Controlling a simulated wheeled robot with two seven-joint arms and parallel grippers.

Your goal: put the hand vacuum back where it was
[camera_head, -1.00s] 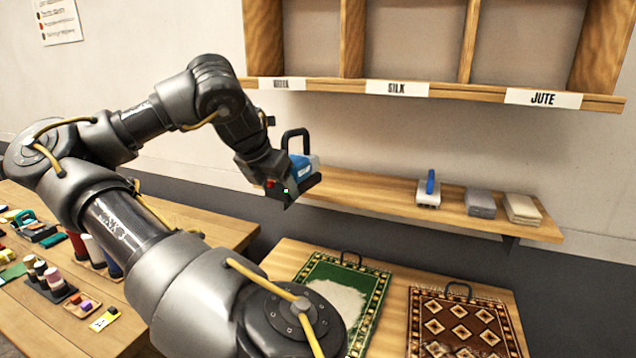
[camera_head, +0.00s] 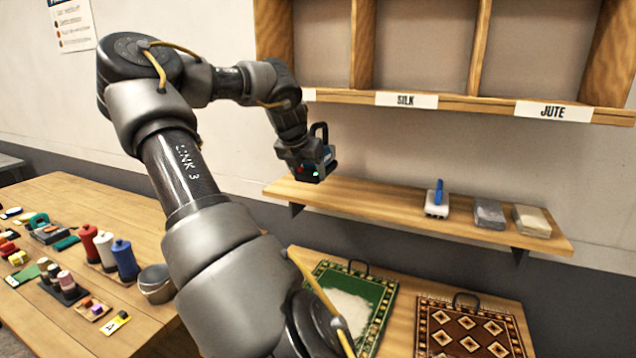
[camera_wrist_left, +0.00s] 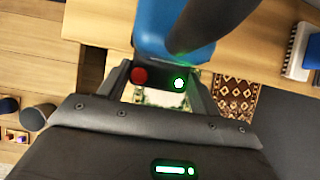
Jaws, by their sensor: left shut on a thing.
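The hand vacuum (camera_head: 328,156) is blue with a dark looped handle. My left gripper (camera_head: 312,174) is shut on it, above the left end of the wooden wall shelf (camera_head: 372,203). The gripper's body hides part of the vacuum. In the left wrist view the vacuum's blue body (camera_wrist_left: 178,28) fills the top middle, in front of the gripper (camera_wrist_left: 160,85). I cannot tell whether the vacuum touches the shelf. My right gripper is not in view.
A blue-handled brush (camera_head: 437,203) and folded grey (camera_head: 489,214) and beige (camera_head: 532,221) cloths sit on the shelf's right part. Labelled cubbies (camera_head: 420,50) hang above. Below lie a green rug (camera_head: 384,292) and a brown rug (camera_head: 470,325). A cluttered table (camera_head: 60,205) stands left.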

